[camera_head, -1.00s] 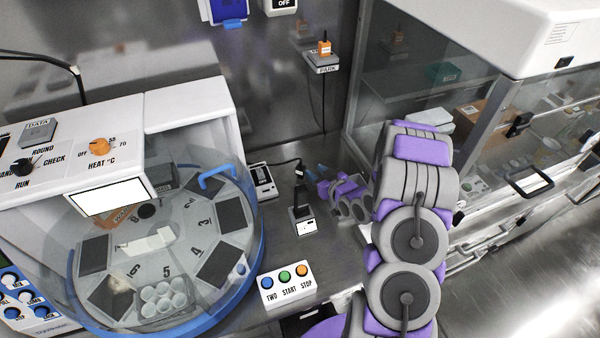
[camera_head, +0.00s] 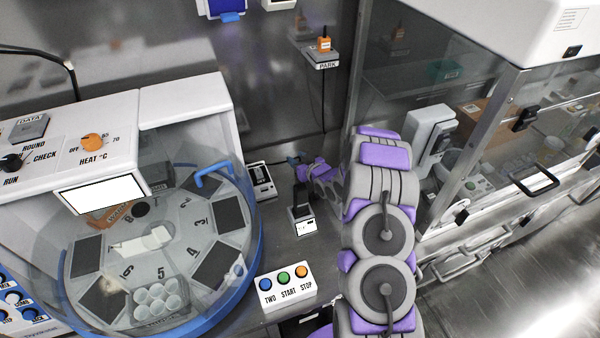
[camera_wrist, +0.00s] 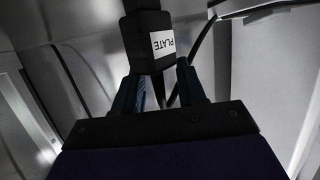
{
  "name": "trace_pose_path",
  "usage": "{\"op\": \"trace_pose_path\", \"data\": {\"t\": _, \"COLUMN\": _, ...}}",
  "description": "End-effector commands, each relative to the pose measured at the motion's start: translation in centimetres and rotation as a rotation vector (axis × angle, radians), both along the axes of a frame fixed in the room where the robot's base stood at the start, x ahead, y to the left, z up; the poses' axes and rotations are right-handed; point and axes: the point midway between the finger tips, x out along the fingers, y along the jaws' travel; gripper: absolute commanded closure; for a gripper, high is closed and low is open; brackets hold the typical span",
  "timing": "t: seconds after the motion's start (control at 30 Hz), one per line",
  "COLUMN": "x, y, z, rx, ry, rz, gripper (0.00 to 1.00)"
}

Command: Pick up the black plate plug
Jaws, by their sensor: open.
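The black plate plug (camera_wrist: 150,42) shows in the wrist view as a dark block with a white label reading PLATE. It is just beyond the fingertips of my gripper (camera_wrist: 160,78), which is open with one finger on each side of the line to the plug. The fingers do not appear closed on it; whether they touch it I cannot tell. In the head view my gripper (camera_head: 295,160) is at the left end of my purple and grey arm, above a small black stand (camera_head: 303,212) with a white label. The plug is hard to make out there.
The round clear-covered machine (camera_head: 160,240) is at the left. A box with TWO, START and STOP buttons (camera_head: 286,286) sits in front of the stand. A PARK shelf (camera_head: 320,61) holds an orange plug (camera_head: 324,44). A glass cabinet (camera_head: 480,130) stands at the right.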

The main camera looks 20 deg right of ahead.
Motion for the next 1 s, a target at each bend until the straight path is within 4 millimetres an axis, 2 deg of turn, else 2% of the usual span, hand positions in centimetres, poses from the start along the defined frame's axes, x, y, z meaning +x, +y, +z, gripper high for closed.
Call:
{"op": "trace_pose_path", "data": {"t": 0.23, "x": 0.29, "y": 0.01, "z": -0.03, "rx": 0.001, "ry": 0.000, "rz": -0.001, "gripper": 0.60}}
{"op": "trace_pose_path", "data": {"t": 0.67, "x": 0.28, "y": 0.01, "z": -0.06, "rx": 0.000, "ry": 0.000, "rz": 0.000, "gripper": 1.00}}
{"op": "trace_pose_path", "data": {"t": 1.0, "x": 0.28, "y": 0.01, "z": -0.05, "rx": 0.000, "ry": 0.000, "rz": 0.000, "gripper": 1.00}}
